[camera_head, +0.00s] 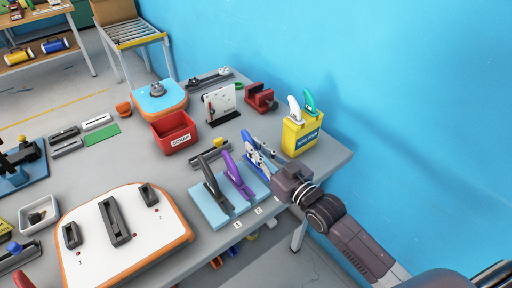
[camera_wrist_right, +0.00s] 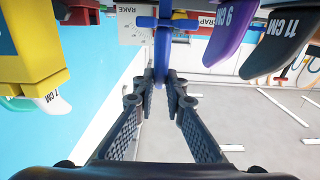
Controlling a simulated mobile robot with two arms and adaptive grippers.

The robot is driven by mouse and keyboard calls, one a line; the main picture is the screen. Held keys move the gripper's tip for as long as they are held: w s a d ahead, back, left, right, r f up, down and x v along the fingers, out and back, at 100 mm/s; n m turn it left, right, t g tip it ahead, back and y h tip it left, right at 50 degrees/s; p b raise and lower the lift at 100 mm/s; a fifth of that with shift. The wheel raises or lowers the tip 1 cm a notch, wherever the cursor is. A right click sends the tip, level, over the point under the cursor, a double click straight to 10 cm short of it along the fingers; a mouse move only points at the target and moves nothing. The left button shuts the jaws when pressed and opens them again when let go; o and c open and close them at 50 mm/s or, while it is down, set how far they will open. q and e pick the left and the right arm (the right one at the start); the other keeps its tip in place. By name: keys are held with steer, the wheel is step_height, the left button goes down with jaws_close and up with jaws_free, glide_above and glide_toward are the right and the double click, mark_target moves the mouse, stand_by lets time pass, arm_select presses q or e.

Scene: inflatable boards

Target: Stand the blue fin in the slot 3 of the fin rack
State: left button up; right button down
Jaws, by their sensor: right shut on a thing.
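The fin rack (camera_head: 212,214) is a light blue block near the table's front edge, with number labels on the table edge before it. A black fin (camera_head: 216,190) and a purple fin (camera_head: 238,176) stand in it side by side. The blue fin (camera_head: 248,141) is at the rack's right end, to the right of the purple fin. My right gripper (camera_head: 262,154) is shut on it. The right wrist view shows the blue fin (camera_wrist_right: 163,45) upright between the fingertips (camera_wrist_right: 163,82). The gripper hides the fin's lower part and slot 3, so I cannot tell whether it is seated. My left gripper is out of view.
A yellow box (camera_head: 292,141) with a white and a green fin stands close behind my right gripper, near the blue wall. A red bin (camera_head: 173,139) is further left. A white board (camera_head: 90,240) with black fittings lies at the front left.

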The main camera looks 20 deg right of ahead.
steer(key=shift+f+b, duration=0.75)
steer(key=shift+f, duration=0.7)
steer(key=c, duration=1.9)
jaws_free()
steer(key=v, duration=1.2)
steer(key=shift+r, duration=0.1)
